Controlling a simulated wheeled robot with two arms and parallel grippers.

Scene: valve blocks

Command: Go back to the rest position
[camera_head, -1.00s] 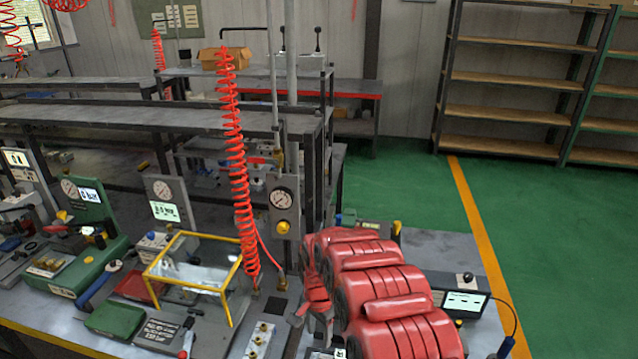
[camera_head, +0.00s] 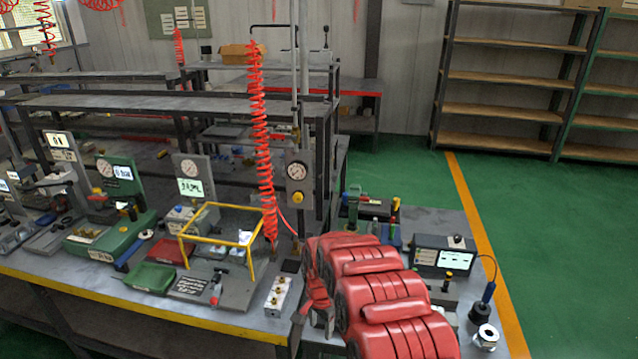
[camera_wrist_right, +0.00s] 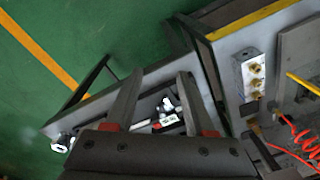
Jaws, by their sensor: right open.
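My right arm, red, comes in from the bottom of the head view, with its gripper (camera_head: 316,318) pointing down by the bench's front edge, partly hidden by the arm. In the right wrist view the gripper (camera_wrist_right: 158,100) is open, its two dark fingers apart with nothing between them. A silver valve block (camera_head: 278,296) with brass fittings stands on the bench to the left of the gripper; it also shows in the right wrist view (camera_wrist_right: 250,76), apart from the fingers. My left gripper is not in view.
The bench (camera_head: 60,288) holds a yellow frame (camera_head: 220,238), a green tray (camera_head: 150,277) and gauge stands. A red coiled hose (camera_head: 262,150) hangs above it. A side table at right carries a screen device (camera_head: 443,257) and a white-topped roll (camera_head: 487,336). Green floor at right is clear.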

